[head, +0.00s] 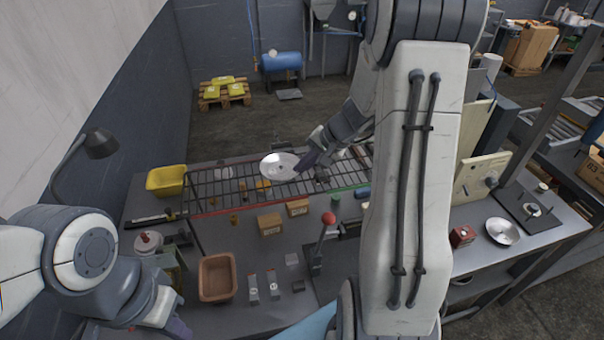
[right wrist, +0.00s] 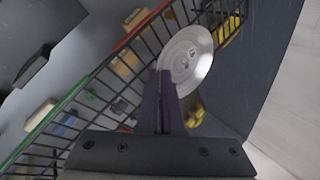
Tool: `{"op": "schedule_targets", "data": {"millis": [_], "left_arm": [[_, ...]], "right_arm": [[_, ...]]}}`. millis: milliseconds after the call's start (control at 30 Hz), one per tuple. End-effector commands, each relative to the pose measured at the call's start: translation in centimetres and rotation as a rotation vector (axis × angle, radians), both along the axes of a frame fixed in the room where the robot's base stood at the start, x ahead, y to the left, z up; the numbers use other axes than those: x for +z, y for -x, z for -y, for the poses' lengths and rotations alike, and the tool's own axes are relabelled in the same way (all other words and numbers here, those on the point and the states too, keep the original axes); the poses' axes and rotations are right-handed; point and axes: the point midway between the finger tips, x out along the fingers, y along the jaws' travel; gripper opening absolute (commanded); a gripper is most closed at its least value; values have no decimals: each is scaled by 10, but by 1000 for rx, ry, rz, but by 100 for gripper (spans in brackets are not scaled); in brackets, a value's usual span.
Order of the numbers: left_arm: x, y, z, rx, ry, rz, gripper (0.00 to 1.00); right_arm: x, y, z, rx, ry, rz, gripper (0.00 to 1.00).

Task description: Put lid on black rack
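A round silver lid (head: 278,166) with a small central knob is over the far middle of the black wire rack (head: 213,188). It also shows in the right wrist view (right wrist: 190,52), overlapping the rack's bars (right wrist: 92,92). My right gripper (head: 306,163) reaches down to the lid's right edge. In the right wrist view its fingers (right wrist: 162,78) are close together at the lid's rim and appear shut on it. Whether the lid touches the bars is unclear. My left gripper (head: 168,322) is low at the left, away from the rack, and its fingers are mostly hidden.
A yellow bin (head: 166,180) stands left of the rack. Small cardboard boxes (head: 270,223) and a brown tray (head: 217,277) are in front of it. A red-knobbed lever (head: 328,219) rises nearby. A shallow metal dish (head: 502,231) lies at the right. Much of the rack's top is clear.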

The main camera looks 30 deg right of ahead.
Motion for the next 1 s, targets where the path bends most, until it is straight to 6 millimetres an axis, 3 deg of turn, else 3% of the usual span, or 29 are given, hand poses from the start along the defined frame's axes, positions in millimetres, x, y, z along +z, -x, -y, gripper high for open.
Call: {"op": "schedule_targets", "data": {"millis": [333,733,800,1000], "left_arm": [[7,0,0,-1,0,0,0],[1,0,0,0,0,0,0],[2,0,0,0,0,0,0],[3,0,0,0,0,0,0]], "right_arm": [[-40,0,-1,-2,-1,-2,0],[-45,-1,-1,-1,1,2,0],[-43,-1,-1,-1,0,1,15],[-44,0,-1,-1,0,0,15]]}}
